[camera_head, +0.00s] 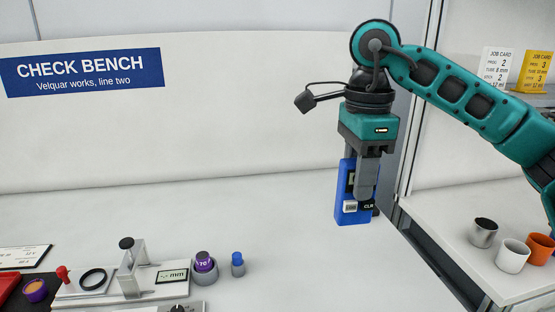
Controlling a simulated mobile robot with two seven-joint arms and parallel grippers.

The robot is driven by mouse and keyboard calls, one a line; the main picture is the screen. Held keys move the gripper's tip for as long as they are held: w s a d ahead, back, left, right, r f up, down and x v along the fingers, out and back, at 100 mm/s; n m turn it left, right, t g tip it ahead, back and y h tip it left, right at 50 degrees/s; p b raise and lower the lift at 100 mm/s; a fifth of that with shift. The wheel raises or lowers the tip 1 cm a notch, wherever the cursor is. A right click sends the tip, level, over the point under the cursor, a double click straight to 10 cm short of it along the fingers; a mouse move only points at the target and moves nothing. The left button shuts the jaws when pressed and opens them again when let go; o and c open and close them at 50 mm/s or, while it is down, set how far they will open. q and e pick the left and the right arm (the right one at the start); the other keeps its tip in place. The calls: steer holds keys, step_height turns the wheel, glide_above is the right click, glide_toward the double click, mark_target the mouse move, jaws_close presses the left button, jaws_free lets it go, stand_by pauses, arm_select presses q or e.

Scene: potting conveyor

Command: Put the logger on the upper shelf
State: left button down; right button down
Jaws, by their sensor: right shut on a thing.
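The logger (344,213) is a blue box with a small display, a white label and a dark "CLR" marking. It hangs upright in my right gripper (366,195), above the right part of the white bench. The gripper points down and is shut on it; a finger covers part of its front. A shelf unit stands at the right. Its upper shelf (520,98) shows only in part behind my right arm, with a white job card (494,66) and a yellow job card (536,71) there. My left gripper is not in view.
A metal cup (484,232), a white cup (513,256) and an orange cup (540,248) stand on the lower shelf (450,215). A gauge stand (130,270) and a purple-topped piece (204,262) sit front left. The bench middle is clear.

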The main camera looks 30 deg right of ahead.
steer(key=w+a+f+n, duration=0.3)
steer(key=a+f+n, duration=1)
steer(key=f+n, duration=0.4)
steer(key=n, duration=0.5)
steer(key=shift+w+a+f, duration=0.2)
steer(key=shift+a+f, duration=0.05)
steer(key=shift+a, duration=0.05)
